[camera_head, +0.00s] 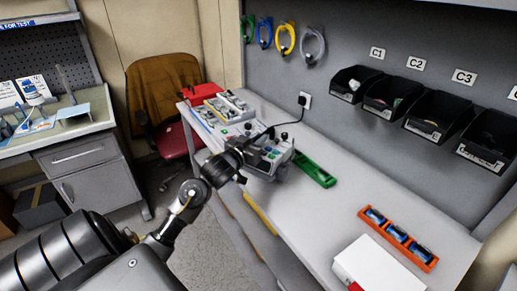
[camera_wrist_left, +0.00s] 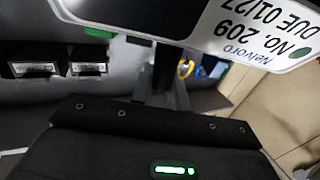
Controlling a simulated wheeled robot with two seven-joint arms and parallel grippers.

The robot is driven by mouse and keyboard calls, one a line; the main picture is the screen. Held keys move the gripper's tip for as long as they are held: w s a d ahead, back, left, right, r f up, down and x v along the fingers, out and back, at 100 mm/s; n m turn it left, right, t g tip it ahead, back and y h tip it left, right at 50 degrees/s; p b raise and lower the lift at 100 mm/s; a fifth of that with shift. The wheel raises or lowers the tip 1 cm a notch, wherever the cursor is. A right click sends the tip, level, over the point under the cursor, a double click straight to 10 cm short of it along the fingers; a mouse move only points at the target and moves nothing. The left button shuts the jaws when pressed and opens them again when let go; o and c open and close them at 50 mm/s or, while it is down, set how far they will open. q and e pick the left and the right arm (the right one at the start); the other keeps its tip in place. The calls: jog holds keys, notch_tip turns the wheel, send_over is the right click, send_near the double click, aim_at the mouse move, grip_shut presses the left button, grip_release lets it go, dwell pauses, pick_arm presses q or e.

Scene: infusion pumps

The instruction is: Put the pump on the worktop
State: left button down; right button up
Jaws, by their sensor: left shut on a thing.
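The pump (camera_head: 268,158) is a grey box with dark knobs and a green-marked panel, over the left part of the pale worktop (camera_head: 335,205) in the head view. I cannot tell whether its base touches the surface. My left gripper (camera_head: 243,158) is shut on it from the near left side, and the dark gripper body hides part of it. In the left wrist view the pump (camera_wrist_left: 205,22) fills the top, with a white label reading "Nelvoro No. 209". My right gripper is not in view.
A similar grey device (camera_head: 226,106) and a red box (camera_head: 203,93) stand at the worktop's far left end. A green tray (camera_head: 314,170) lies just right of the pump. An orange tray (camera_head: 398,239) and white box (camera_head: 376,265) are at right; the worktop between is clear.

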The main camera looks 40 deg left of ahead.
pick_arm(q)
jog(key=shift+w+a+f, duration=0.3)
jog(key=shift+w+f, duration=0.05)
jog(key=shift+a+f+p, duration=0.1)
jog(key=shift+f+p, duration=0.3)
jog(key=shift+f, duration=1.2)
jog(key=c, duration=1.4)
grip_release()
jog(key=shift+f, duration=0.1)
jog(key=shift+o, duration=0.2)
jog(key=s+d+b, duration=0.1)
jog(key=s+b, duration=0.1)
jog(key=s, duration=1)
jog(key=shift+d, duration=0.2)
jog(key=shift+f, duration=0.1)
